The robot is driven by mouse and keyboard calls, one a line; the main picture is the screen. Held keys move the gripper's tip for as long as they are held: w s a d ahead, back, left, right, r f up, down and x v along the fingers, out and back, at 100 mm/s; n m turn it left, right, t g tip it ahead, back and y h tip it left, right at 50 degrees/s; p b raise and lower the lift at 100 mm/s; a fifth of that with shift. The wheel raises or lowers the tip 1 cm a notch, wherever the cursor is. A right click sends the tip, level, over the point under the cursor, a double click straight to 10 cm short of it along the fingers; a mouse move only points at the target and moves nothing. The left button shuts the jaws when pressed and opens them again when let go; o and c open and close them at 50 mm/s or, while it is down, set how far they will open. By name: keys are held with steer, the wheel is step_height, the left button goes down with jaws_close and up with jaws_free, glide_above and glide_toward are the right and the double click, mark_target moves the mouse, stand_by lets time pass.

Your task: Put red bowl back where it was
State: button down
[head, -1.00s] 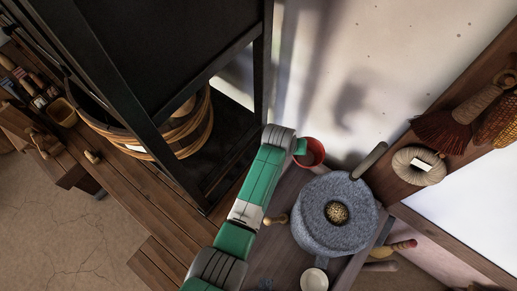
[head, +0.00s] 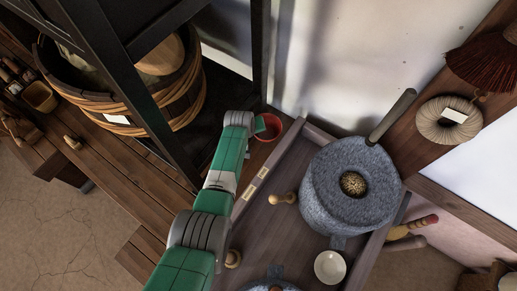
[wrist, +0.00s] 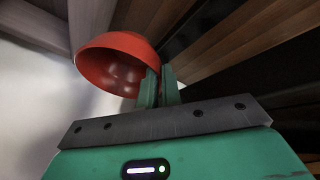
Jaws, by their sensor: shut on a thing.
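The red bowl (head: 272,121) is in the upper middle of the head view, beyond the tray's far-left edge and close to the foot of the black frame. It also shows in the wrist view (wrist: 98,62), with its inside visible and empty. My gripper (wrist: 158,82) is shut on the bowl's rim, one finger inside and one outside. In the head view, my arm partly covers the bowl's left side. I cannot tell how high the bowl is above the surface beneath it.
A stone quern (head: 325,190) stands on the wooden tray (head: 290,215) to the right, with a small white cup (head: 330,266) in front. A black frame (head: 262,55) and a large wooden tub (head: 180,98) stand left. A pale wall (head: 350,60) rises behind.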

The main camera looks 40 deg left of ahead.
step_height(320, 180, down, 15)
steer(key=b, duration=1)
steer(key=shift+r+b, duration=0.1)
steer(key=shift+b, duration=0.25)
steer(key=shift+s+r+p, duration=0.1)
steer(key=shift+r+p, duration=0.15)
steer(key=shift+p, duration=0.05)
steer(key=c, duration=1.6)
jaws_free()
steer(key=shift+f, duration=0.1)
steer(key=p+v, duration=0.7)
steer(key=p, duration=0.2)
steer(key=shift+s+d+p, duration=0.25)
steer(key=shift+s+p, duration=0.05)
steer(key=shift+p, duration=0.1)
